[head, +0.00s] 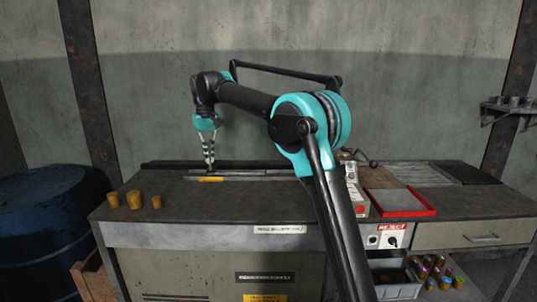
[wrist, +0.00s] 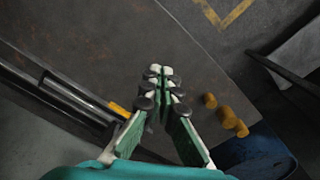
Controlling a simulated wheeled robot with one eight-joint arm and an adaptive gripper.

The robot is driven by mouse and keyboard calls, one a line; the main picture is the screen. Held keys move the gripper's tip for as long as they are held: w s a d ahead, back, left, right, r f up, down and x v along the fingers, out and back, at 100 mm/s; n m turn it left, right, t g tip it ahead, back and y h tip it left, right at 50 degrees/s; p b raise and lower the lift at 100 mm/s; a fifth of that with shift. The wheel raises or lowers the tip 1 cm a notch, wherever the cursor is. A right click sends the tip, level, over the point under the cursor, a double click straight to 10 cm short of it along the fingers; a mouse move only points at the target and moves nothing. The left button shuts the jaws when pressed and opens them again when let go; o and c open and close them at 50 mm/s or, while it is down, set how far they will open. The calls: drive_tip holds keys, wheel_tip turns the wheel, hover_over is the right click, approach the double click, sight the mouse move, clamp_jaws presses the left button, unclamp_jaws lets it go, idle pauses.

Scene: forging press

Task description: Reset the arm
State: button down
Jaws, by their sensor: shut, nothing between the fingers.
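My gripper (head: 209,165) hangs at the end of my teal and black arm in the head view, pointing down over the back left part of the workbench (head: 160,207). In the wrist view my gripper (wrist: 160,72) is shut, its fingertips together with nothing between them. The arm reaches up from the lower right and bends over to the left. I cannot tell exactly how high the fingertips are above the bench.
Several brown-yellow cylinders (head: 134,200) stand on the bench's left end. A blue drum (head: 45,232) is at the left. A red tray (head: 398,203) and a control box (head: 386,236) marked REJECT are at the right. Rails (head: 250,175) run along the bench's back. The bench's middle front is clear.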

drive_tip(key=s+d+f+m+t, duration=0.15)
drive_tip(key=d+f, duration=0.25)
drive_tip(key=d, duration=0.4)
drive_tip(key=s+d+f+m, duration=0.1)
drive_tip(key=s+d+f, duration=0.25)
drive_tip(key=d, duration=0.55)
drive_tip(key=s+d+f+m+t, duration=0.1)
drive_tip(key=s+d+f, duration=0.1)
drive_tip(key=d+f, duration=0.45)
drive_tip(key=s+d+f, duration=0.5)
drive_tip(key=s, duration=0.2)
drive_tip(key=s+d+f+m+t, duration=0.1)
drive_tip(key=s+d+f, duration=0.4)
drive_tip(key=s, duration=0.3)
drive_tip(key=s+d+f+m, duration=0.1)
drive_tip(key=s+d+f, duration=0.4)
drive_tip(key=s, duration=0.3)
drive_tip(key=shift+d+t, duration=0.35)
drive_tip(key=shift+d, duration=0.55)
